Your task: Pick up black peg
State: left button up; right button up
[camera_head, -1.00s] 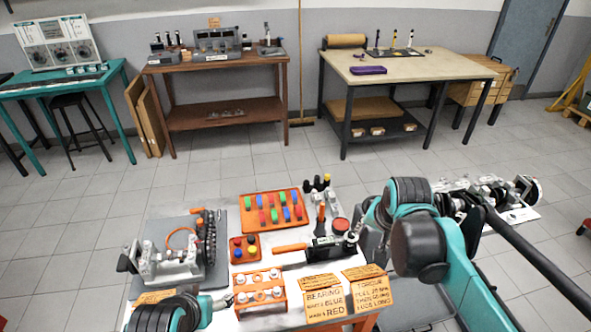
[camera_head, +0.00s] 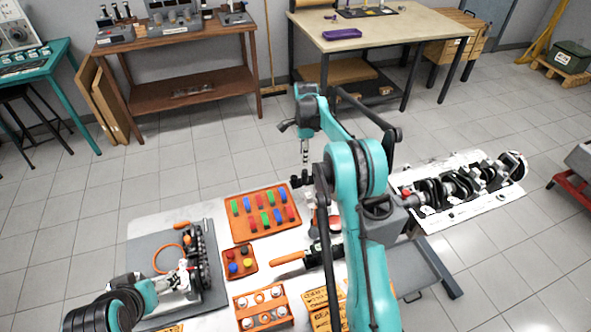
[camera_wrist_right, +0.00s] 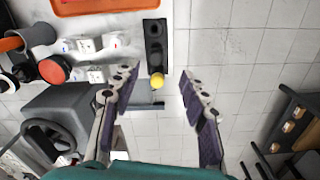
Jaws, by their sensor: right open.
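The black peg rack (camera_wrist_right: 153,42) shows at the top middle of the right wrist view. In the head view the black pegs (camera_head: 299,181) show only partly beside my right arm. My right gripper (camera_wrist_right: 157,72) is open and empty, its purple-padded fingers on either side of the rack's near end. In the head view it hangs over the rack (camera_head: 305,152). My left gripper (camera_head: 180,278) is by the metal part on the grey mat; its jaws are unclear.
An orange tray of coloured pegs (camera_head: 239,226) lies left of the rack. A small orange tray (camera_head: 240,274), an orange-handled tool (camera_head: 287,259) and an orange block (camera_head: 240,300) are nearer. A crankshaft assembly (camera_head: 458,190) lies at right.

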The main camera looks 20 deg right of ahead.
aim_at(305, 171)
notch_tip(305, 171, down, 2)
jog(key=shift+s+f+b, duration=0.1)
jog(key=shift+s+b, duration=0.05)
jog(key=shift+b, duration=0.15)
jog(key=f, duration=0.1)
jog(key=f+b, duration=0.1)
jog(key=f, duration=0.2)
jog(key=shift+s+d+f+b, duration=0.1)
jog(key=shift+s+f+b, duration=0.1)
jog(key=shift+s+b, duration=0.1)
jog(key=shift+w+f, duration=0.1)
jog(key=shift+f, duration=0.35)
jog(key=shift+r, duration=0.1)
grip_shut()
